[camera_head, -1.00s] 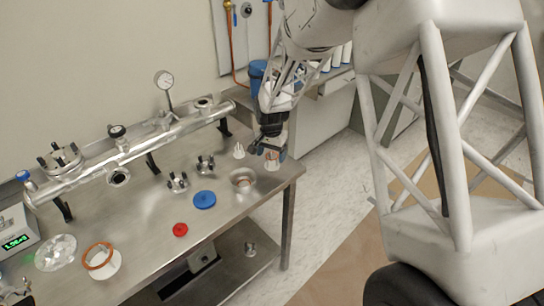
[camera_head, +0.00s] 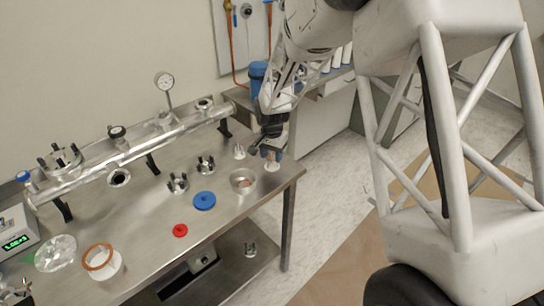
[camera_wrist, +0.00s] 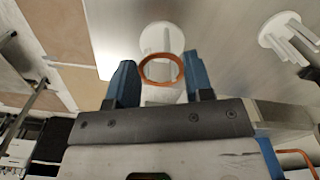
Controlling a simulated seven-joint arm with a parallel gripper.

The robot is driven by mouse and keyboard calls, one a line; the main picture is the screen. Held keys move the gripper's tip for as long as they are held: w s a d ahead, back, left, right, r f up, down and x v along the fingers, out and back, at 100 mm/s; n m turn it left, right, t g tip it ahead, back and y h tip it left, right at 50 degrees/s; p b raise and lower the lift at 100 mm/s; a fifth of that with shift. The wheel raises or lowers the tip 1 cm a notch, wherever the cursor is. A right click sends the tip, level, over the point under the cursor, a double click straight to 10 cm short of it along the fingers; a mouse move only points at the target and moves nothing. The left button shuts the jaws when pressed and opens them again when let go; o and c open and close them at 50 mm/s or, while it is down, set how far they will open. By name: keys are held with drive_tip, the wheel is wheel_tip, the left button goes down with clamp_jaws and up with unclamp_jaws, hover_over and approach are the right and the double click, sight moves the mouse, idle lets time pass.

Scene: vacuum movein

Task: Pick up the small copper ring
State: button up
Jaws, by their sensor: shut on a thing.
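The small copper ring (camera_wrist: 161,83) is between the two blue fingers of my gripper (camera_wrist: 159,64) in the wrist view, which are shut on it from both sides. A white pronged stand (camera_wrist: 162,36) shows behind and through the ring. I cannot tell whether the ring is clear of its prongs. In the head view my gripper (camera_head: 271,152) is over the right end of the steel table, just above this white stand (camera_head: 273,167). The ring is too small there to make out clearly.
A second white stand (camera_head: 240,152) is left of my gripper. A steel cup (camera_head: 243,182), a blue disc (camera_head: 204,200) and a red cap (camera_head: 180,230) lie on the table. A larger copper ring (camera_head: 98,257) rests on a white holder. A pipe manifold (camera_head: 140,148) runs along the back.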

drive_tip(key=shift+a+r, duration=0.15)
drive_tip(key=shift+r, duration=0.9)
drive_tip(key=shift+c, duration=0.6)
drive_tip(key=s+d+r, duration=0.1)
drive_tip(key=s+d, duration=0.1)
drive_tip(key=s, duration=0.5)
drive_tip(key=s+d+r, duration=0.2)
drive_tip(key=s, duration=0.6)
drive_tip(key=shift+s+d+r, duration=0.2)
drive_tip(key=shift+d+r, duration=0.05)
drive_tip(key=shift+d, duration=0.05)
drive_tip(key=shift+w, duration=0.15)
drive_tip(key=w+a+r, duration=0.5)
drive_tip(key=w+a, duration=0.5)
drive_tip(key=w+a+r, duration=0.5)
drive_tip(key=w+a, duration=0.5)
drive_tip(key=w+a+r, duration=0.5)
drive_tip(key=w+a, duration=0.4)
drive_tip(key=a, duration=0.1)
drive_tip(key=shift+w+a, duration=0.35)
drive_tip(key=shift+w, duration=0.05)
